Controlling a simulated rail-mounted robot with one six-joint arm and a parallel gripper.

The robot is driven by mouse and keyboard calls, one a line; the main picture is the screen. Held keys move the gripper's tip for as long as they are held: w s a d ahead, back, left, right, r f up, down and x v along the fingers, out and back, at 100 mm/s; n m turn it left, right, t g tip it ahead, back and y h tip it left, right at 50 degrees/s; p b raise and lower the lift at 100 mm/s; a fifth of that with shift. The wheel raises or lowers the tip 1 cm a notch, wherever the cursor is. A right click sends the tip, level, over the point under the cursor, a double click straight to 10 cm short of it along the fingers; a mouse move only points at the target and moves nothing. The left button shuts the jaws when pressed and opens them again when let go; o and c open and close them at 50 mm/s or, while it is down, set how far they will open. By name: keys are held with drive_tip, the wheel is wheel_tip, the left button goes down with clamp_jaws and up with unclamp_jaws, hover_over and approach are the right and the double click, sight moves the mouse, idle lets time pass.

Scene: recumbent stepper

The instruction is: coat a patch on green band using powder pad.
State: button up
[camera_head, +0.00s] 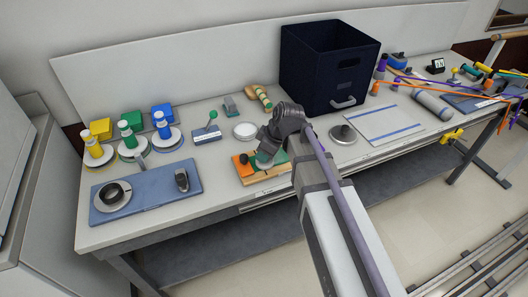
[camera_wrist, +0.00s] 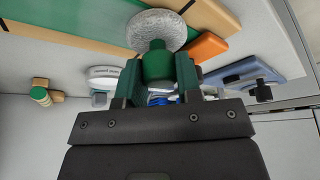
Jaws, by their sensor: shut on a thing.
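My gripper (camera_wrist: 158,75) is shut on the green handle of the powder pad (camera_wrist: 157,31), a round, speckled whitish disc. In the wrist view the pad faces the green band (camera_wrist: 70,13) on a wooden board and overlaps it; whether they touch is unclear. The green band (camera_head: 282,157) is partly hidden by my gripper and the pad. No coated patch can be made out.
A white round dish (camera_head: 245,131) stands behind the board. A dark knob stands at the board's left, by an orange part (camera_head: 241,171). A blue mat (camera_head: 148,196) lies left, a grey domed thing (camera_head: 343,133) right, and a dark bin (camera_head: 325,65) behind.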

drive_tip(key=shift+w+d, duration=0.2)
drive_tip(key=shift+d, duration=0.45)
drive_tip(key=shift+w+d, duration=0.2)
drive_tip(key=shift+d, duration=0.45)
drive_tip(key=shift+w+d, duration=0.25)
drive_tip(key=shift+d, duration=0.45)
drive_tip(key=shift+w+d, duration=0.2)
drive_tip(key=shift+d, duration=0.5)
drive_tip(key=shift+w+d, duration=0.25)
drive_tip(key=shift+d, duration=0.5)
drive_tip(key=shift+w+d, duration=0.2)
drive_tip(key=shift+d, duration=0.5)
drive_tip(key=shift+w+d, duration=0.2)
drive_tip(key=shift+d, duration=0.55)
drive_tip(key=shift+w+d, duration=0.2)
drive_tip(key=shift+d, duration=0.5)
